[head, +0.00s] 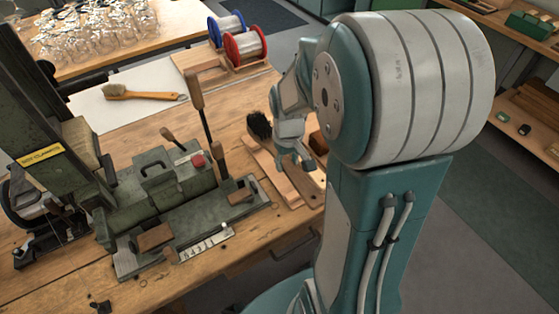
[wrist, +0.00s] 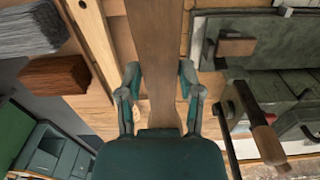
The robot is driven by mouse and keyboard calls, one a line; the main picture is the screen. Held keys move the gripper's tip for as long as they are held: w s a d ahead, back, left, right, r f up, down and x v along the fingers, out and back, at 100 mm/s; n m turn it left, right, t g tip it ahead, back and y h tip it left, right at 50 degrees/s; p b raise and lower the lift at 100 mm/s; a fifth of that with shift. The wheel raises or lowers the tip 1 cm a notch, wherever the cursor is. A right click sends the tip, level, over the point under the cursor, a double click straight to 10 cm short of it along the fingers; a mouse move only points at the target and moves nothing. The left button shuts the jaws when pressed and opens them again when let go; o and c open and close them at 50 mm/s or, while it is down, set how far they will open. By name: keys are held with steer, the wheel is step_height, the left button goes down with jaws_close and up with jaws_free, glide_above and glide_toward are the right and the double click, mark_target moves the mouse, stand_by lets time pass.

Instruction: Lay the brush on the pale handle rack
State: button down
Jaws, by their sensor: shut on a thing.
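My gripper (wrist: 160,88) is shut on the brush, with a finger on each side of its brown wooden handle (wrist: 154,50). In the head view the dark bristle tuft (head: 259,125) points up at the far end of the brush, and the handle (head: 308,187) runs toward the near side. The bristles do not show in the wrist view. Pale wooden rails, apparently the handle rack (head: 276,172), lie beside and close to the handle; a pale rail also shows left of it in the wrist view (wrist: 92,40). I cannot tell whether handle and rack touch.
The green tufting machine (head: 165,195) with upright levers stands left of my gripper. Another brush (head: 140,95) lies on a white mat (head: 105,118). Red and blue spools (head: 243,47) stand at the back. A grey bristle bundle (wrist: 30,32) and brown block (wrist: 55,76) lie beside the rail.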

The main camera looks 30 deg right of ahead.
steer(key=w, duration=0.1)
steer(key=w+f, duration=0.1)
steer(key=w, duration=0.1)
steer(key=shift+w+d+f, duration=0.15)
steer(key=shift+d+f, duration=0.15)
steer(key=shift+d, duration=0.1)
steer(key=w+f, duration=0.3)
steer(key=w+d+f, duration=0.1)
steer(key=f, duration=0.1)
steer(key=shift+w+f, duration=0.35)
steer(key=shift+f, duration=1.55)
steer(key=shift+f, duration=0.1)
steer(key=shift+c, duration=1.3)
jaws_free()
